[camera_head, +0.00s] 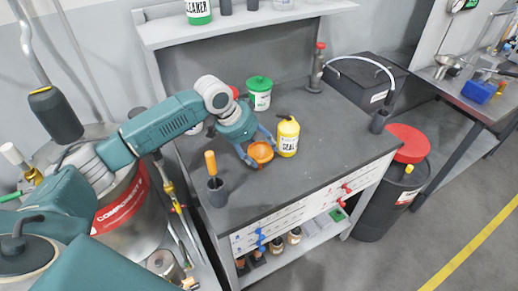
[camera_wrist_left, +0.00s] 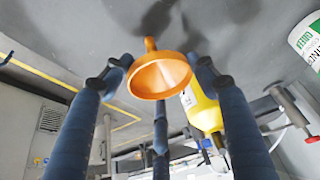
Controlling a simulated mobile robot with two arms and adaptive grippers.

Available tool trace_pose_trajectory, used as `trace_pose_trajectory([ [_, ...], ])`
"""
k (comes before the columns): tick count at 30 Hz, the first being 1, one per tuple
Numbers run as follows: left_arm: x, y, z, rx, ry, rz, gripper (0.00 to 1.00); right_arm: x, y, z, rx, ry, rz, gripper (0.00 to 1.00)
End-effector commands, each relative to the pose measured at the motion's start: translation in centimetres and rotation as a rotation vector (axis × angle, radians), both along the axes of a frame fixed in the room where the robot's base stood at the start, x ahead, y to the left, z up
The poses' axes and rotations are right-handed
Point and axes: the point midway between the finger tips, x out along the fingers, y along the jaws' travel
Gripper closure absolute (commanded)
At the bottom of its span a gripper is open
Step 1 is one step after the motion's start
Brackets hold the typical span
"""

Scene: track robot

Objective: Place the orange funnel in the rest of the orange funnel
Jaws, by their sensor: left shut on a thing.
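The orange funnel (camera_head: 260,154) is held by my left gripper (camera_head: 258,148) above the front of the dark workbench top (camera_head: 335,135). In the left wrist view the funnel (camera_wrist_left: 160,76) sits between the blue fingers, wide mouth toward the camera and spout pointing away. A dark cup-like holder (camera_head: 217,193) stands near the bench's front left corner with an orange-handled item (camera_head: 211,163) in it. Another small dark holder (camera_head: 378,122) stands at the right edge. I cannot tell which is the funnel's rest. My right gripper is not in view.
A yellow bottle (camera_head: 288,138) stands just right of the funnel. A red-topped item (camera_head: 317,70) stands at the back. The bench's right half is mostly clear. A black drum (camera_head: 380,208) stands beyond the bench's right side.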

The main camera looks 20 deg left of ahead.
Motion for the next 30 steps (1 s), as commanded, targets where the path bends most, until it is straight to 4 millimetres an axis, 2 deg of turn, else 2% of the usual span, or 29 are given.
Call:
trace_pose_trajectory([
  [2, 0.0, 0.0, -0.2, -0.001, 0.001, 0.0, 0.57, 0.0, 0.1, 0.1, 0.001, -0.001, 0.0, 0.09],
  [3, 0.0, 0.0, -0.2, 0.0, 0.0, 0.0, 0.38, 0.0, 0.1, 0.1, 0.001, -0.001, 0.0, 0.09],
  [6, 0.0, 0.0, -0.2, 0.0, 0.0, 0.0, 0.23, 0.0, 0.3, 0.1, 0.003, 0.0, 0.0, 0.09],
  [17, -0.1, 0.1, 0.3, 0.0, -0.002, 0.0, 0.23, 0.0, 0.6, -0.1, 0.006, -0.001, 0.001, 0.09],
  [20, -0.4, 0.4, 1.4, 0.0, -0.004, -0.001, 0.23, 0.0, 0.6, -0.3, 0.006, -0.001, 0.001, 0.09],
  [30, -2.9, 2.4, 7.8, 0.001, -0.003, 0.0, 0.23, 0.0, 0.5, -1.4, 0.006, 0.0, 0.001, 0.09],
])
